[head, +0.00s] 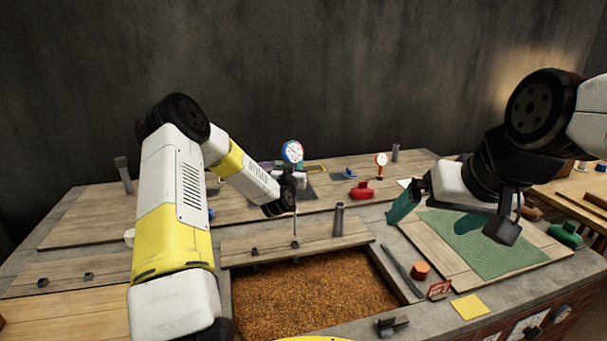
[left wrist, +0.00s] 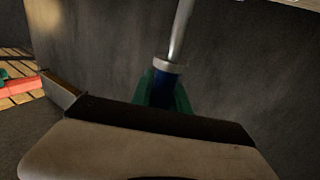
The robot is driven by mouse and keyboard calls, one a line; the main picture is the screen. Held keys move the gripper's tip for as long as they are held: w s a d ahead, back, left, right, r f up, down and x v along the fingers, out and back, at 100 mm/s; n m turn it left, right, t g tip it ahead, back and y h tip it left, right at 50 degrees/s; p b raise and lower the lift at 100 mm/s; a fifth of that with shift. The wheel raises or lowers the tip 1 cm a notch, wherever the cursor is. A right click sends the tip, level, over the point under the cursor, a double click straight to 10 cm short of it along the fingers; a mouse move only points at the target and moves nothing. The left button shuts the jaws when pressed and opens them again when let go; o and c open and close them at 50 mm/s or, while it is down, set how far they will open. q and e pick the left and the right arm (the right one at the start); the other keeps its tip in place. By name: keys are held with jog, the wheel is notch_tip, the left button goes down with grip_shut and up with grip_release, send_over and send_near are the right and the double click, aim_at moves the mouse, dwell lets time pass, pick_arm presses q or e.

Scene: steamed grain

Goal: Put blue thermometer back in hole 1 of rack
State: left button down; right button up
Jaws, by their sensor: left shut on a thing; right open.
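The blue thermometer has a round white dial with a blue and red rim (head: 292,152) and a thin metal stem (head: 295,225) below. My left gripper (head: 288,193) is shut on it and holds it upright above the wooden board behind the grain bin. In the left wrist view, its blue collar (left wrist: 165,85) sits between green finger pads, with a metal rod running upward. My right gripper (head: 462,208) is open and empty above the green cloth at the right. I cannot make out the rack or hole 1 clearly; my left gripper covers part of the table behind.
A bin of brown grain (head: 310,292) lies at front centre. A red-rimmed dial (head: 381,160), a red object (head: 361,191) and a grey post (head: 339,219) stand behind it. A green cloth (head: 485,245) lies at right, near an orange block (head: 421,271) and yellow card (head: 469,306).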

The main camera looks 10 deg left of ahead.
pick_arm(q)
jog(key=shift+r, duration=0.3)
notch_tip(320, 180, up, 25)
dwell(1.6)
jog(key=shift+f, duration=0.1)
